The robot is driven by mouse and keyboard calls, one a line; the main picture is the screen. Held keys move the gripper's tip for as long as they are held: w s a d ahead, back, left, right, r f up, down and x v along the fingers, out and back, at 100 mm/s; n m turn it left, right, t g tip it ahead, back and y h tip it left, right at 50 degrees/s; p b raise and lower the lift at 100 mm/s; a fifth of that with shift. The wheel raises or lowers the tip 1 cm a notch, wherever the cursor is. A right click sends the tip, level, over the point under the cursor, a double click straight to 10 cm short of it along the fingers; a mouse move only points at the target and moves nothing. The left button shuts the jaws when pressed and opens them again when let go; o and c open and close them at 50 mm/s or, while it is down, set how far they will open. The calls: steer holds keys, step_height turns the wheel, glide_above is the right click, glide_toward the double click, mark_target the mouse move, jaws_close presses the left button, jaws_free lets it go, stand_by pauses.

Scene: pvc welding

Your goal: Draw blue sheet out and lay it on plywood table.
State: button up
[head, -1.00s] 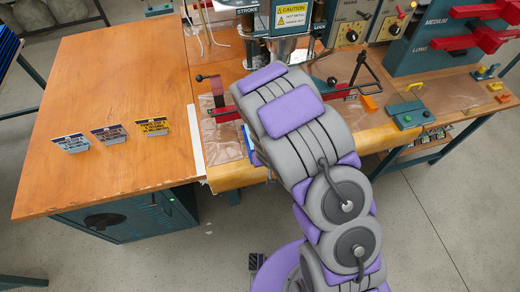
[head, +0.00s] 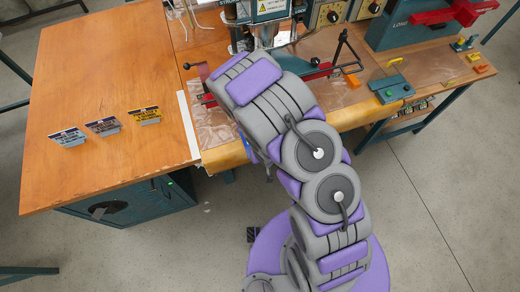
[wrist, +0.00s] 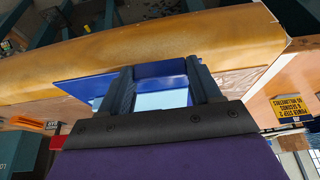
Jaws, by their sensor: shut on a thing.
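The blue sheet (wrist: 85,92) is a flat, thin panel in the wrist view. My gripper (wrist: 160,70) is shut on it, with the sheet showing between and left of the fingers. The sheet is close to the bench's rounded tan front edge. In the head view my arm hides my gripper and most of the sheet; only a small blue patch (head: 247,152) shows beside the arm. The plywood table (head: 110,80) is at the left, with a broad bare top.
Three small sign cards (head: 103,126) stand on the plywood table. A white strip (head: 188,125) borders it on the right. The machine with red bars and a lever (head: 340,55) stands behind my arm. A green button box (head: 393,90) sits at right. A teal cabinet (head: 125,203) is under the table.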

steer(key=shift+r+p, duration=0.3)
steer(key=shift+r, duration=0.3)
steer(key=shift+s+r+p, duration=0.1)
steer(key=shift+s+p, duration=0.15)
steer(key=shift+p, duration=0.25)
